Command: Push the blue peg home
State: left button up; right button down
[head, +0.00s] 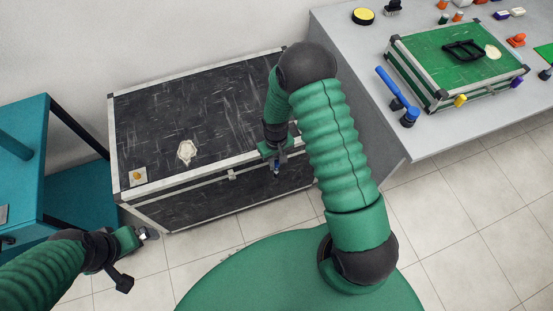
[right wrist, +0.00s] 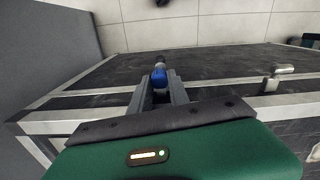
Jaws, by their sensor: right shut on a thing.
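The blue peg (right wrist: 159,77) shows between the two fingers of my right gripper (right wrist: 160,92) in the right wrist view, with a grey end beyond it. In the head view, my right gripper (head: 275,164) is at the front upper edge of the black case (head: 215,105), and a small bit of blue shows at its fingertips. It is shut on the blue peg. Whether the peg sits in a hole is hidden. My left gripper (head: 143,234) is in front of the case's left corner, apart from it; its finger gap is too small to judge.
The closed case lid bears a pale patch (head: 186,151) and a plate with an orange knob (head: 137,176). A metal latch (right wrist: 278,77) is on the case. A teal cabinet (head: 22,180) stands left. A grey table (head: 455,128) with a green-topped box (head: 440,50) stands right.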

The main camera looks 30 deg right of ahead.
jog(key=shift+f, duration=0.45)
jog(key=shift+f+b, duration=1.15)
jog(key=shift+f, duration=0.35)
jog(key=c, duration=1.2)
grip_release()
jog(key=shift+o, duration=0.2)
notch_tip(320, 180, up, 17)
jog(key=p, duration=0.4)
jog(key=shift+w+f, duration=0.1)
jog(key=shift+f, duration=0.05)
